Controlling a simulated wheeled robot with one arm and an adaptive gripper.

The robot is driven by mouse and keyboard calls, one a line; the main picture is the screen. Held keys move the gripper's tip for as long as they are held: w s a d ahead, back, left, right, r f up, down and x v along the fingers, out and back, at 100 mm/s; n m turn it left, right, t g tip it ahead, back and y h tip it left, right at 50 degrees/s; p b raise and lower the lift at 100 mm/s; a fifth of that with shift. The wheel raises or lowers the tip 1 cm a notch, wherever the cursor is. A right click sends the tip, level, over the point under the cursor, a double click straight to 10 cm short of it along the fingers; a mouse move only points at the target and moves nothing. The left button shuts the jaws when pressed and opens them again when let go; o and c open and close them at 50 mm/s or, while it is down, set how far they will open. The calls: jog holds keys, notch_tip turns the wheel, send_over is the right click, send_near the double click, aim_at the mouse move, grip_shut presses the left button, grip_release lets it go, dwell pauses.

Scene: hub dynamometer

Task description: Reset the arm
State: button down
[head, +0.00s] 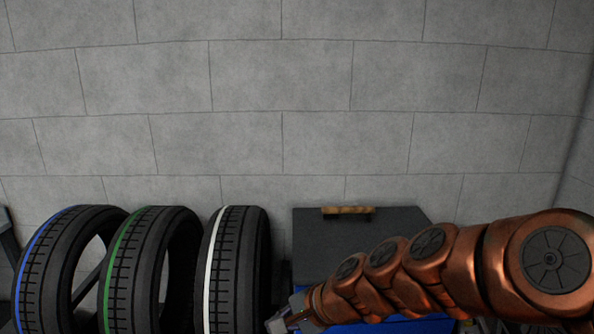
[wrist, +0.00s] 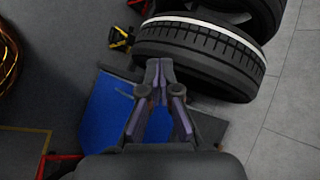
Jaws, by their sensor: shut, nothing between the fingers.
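My copper arm reaches in from the right in the head view. My gripper (head: 284,322) shows at the bottom edge there, partly cut off. In the wrist view my gripper (wrist: 159,66) has its two fingertips together, with nothing between them. It is over a blue surface (wrist: 103,108), with the white-striped tyre (wrist: 205,45) just beyond the fingertips. I cannot tell how far apart they are.
Tyres with a blue stripe (head: 52,262), a green stripe (head: 140,262) and a white stripe (head: 232,262) stand upright in a row at left. A dark-topped blue box (head: 315,245) with a wooden handle (head: 348,210) stands behind my arm. A grey block wall (head: 300,80) closes the back.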

jog(key=s+d+f+n+g+h, duration=0.2)
jog(key=s+d+n+g+h, duration=0.1)
jog(key=s+d, duration=0.8)
jog(key=s+d+f+n+g+h, duration=0.2)
jog(key=s+d+n+h, duration=0.3)
jog(key=s+d, duration=0.5)
jog(key=s+n, duration=0.1)
jog(key=s, duration=0.2)
jog(key=shift+s+d+n+g, duration=0.35)
jog(key=shift+s+n+g, duration=0.05)
